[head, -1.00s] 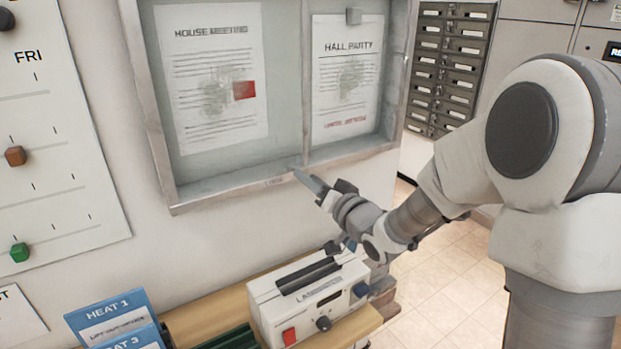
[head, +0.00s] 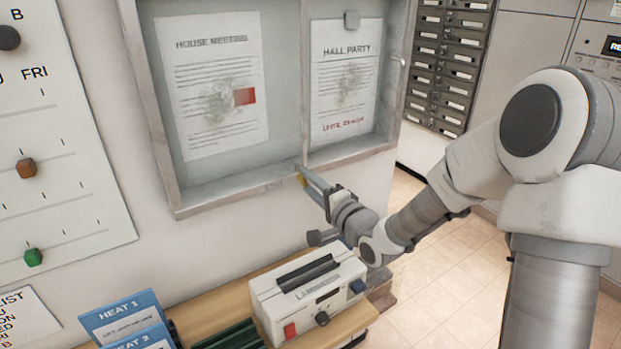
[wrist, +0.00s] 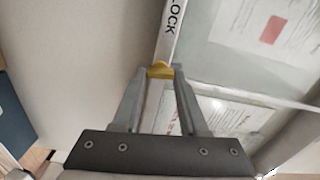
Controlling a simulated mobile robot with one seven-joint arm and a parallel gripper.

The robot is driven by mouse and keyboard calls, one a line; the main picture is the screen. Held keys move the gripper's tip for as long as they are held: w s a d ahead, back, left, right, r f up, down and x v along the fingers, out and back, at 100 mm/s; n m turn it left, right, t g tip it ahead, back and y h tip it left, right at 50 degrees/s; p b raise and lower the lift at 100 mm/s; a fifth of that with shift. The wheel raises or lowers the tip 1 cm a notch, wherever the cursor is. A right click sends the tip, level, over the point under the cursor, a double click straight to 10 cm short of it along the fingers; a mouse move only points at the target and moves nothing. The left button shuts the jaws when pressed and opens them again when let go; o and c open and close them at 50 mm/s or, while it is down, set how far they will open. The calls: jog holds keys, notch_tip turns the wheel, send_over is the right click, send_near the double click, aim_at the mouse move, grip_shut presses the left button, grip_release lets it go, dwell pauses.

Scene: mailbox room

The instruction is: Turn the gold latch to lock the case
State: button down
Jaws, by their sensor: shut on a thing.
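The case (head: 236,189) is a grey-framed notice case on the wall, with two posted sheets behind its panes. The gold latch (wrist: 160,70) sits at the case's lower frame edge, beside the frame lettering that reads "LOCK" in the wrist view. In the head view my gripper (head: 306,174) reaches up from the lower right to the bottom frame. The fingers partly hide the latch.
A white laminator (head: 308,297) stands on a wooden shelf (head: 210,304) below the case, close under my arm. Blue heat cards (head: 125,318) stand at its left. A chart with pegs (head: 50,150) hangs at left. Metal mailboxes (head: 447,65) are at the back right.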

jog(key=shift+m+p, duration=0.3)
jog(key=shift+m, duration=0.3)
jog(key=shift+c, duration=2.2)
grip_release()
jog(key=shift+s+f, duration=0.1)
